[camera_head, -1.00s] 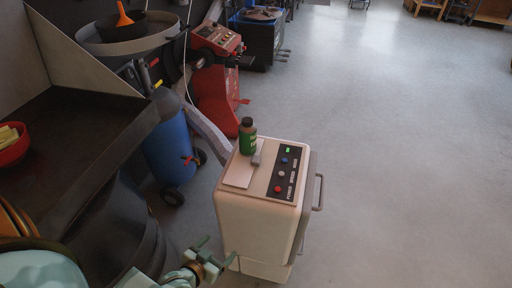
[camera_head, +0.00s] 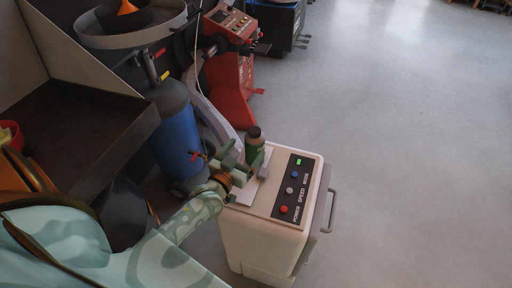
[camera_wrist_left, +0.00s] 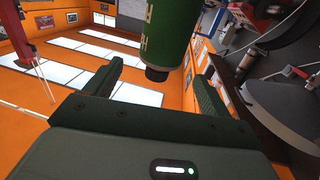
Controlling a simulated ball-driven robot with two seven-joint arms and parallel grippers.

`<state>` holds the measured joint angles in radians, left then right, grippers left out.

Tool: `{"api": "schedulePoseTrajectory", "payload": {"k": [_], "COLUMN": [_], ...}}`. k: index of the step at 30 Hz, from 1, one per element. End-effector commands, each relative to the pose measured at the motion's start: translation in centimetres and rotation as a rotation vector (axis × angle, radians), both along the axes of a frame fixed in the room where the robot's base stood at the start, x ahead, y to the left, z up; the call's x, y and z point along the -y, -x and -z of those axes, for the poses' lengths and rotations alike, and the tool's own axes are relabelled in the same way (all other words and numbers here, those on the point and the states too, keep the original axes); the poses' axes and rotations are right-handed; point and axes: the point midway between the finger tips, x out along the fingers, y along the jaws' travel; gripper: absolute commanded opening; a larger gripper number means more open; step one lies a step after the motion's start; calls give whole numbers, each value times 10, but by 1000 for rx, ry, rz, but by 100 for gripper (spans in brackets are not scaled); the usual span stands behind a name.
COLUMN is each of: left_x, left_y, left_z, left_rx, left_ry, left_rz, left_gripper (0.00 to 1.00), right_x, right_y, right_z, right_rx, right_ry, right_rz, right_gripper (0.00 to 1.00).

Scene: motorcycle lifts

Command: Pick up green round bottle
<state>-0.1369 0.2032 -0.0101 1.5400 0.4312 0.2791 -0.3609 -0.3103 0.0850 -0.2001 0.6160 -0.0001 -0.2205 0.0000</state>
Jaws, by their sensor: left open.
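The green round bottle (camera_head: 256,150) with a dark cap stands upright on the top of a white machine cabinet. My left gripper (camera_head: 246,162) is open beside the bottle on its left, near side and partly covers its lower part. In the left wrist view the green bottle (camera_wrist_left: 174,32) appears upside down, just beyond the open fingers of my left gripper (camera_wrist_left: 158,74). I cannot tell whether a finger touches it. My right gripper is not in view.
The white cabinet (camera_head: 262,232) has a dark panel (camera_head: 292,188) with buttons and a side handle (camera_head: 329,211). A small grey block (camera_head: 263,172) is by the bottle. A blue tank (camera_head: 178,138) and red machine (camera_head: 232,85) stand behind. The floor at right is clear.

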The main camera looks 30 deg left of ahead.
Motion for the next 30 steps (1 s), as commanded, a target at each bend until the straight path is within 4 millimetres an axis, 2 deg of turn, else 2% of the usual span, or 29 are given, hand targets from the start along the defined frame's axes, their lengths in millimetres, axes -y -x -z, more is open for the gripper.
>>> {"api": "schedulePoseTrajectory", "payload": {"k": [3,10,18,26,29,30], "left_x": [-1,-3,-6,-7,-7,-7], "left_y": [-22,-42,-82,-85,-85,-85], "left_z": [1,1,1,0,0,0], "left_rx": [1,1,-1,-2,-2,-2], "left_ry": [-1,-1,-1,-1,-1,-1], "left_rz": [0,0,0,0,0,0], "left_gripper": [83,83,83,83,57,46], "right_x": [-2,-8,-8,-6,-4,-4], "right_y": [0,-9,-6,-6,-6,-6], "right_z": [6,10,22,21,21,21], "right_rx": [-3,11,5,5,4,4], "right_ry": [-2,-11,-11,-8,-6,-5], "right_rz": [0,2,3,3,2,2], "right_gripper": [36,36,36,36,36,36]}}
